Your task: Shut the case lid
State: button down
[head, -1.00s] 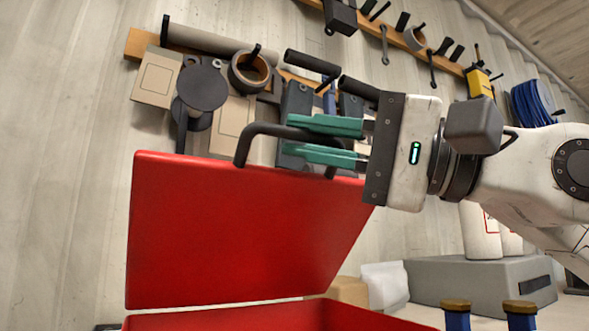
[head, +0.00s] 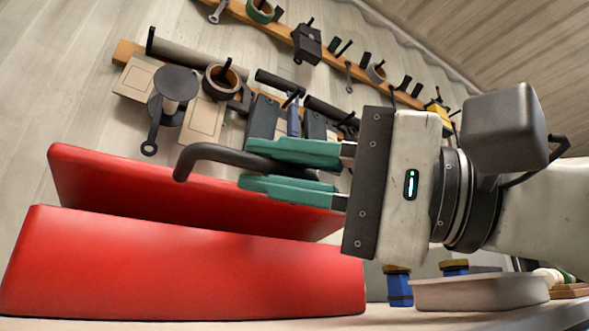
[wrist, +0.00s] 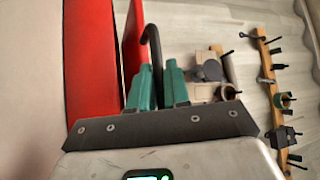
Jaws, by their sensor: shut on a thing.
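The red case stands on the bench at the left of the head view. Its lower body (head: 180,265) is nearest, and its raised lid (head: 110,185) shows behind and above it, tilted open. A dark bent handle (head: 200,153) stands out from the lid. My gripper (head: 265,170), with green fingers, is shut on the handle. In the wrist view the handle (wrist: 152,50) lies between the two fingers, beside the lid (wrist: 133,45), with the case body (wrist: 90,50) to its left. The inside of the case is hidden.
A wall rack of tools (head: 185,60) hangs behind the case. A pale tray (head: 480,292) and a blue container (head: 398,287) stand on the bench at the right, below my arm. The bench front edge is low in the head view.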

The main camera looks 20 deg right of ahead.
jog(key=shift+f, duration=0.35)
jog(key=c, duration=1.2)
grip_release()
jog(key=p+v, duration=0.1)
jog(key=v, duration=0.9)
jog(key=shift+s+d, duration=0.2)
jog(key=shift+d, duration=0.15)
jog(key=shift+c, duration=0.2)
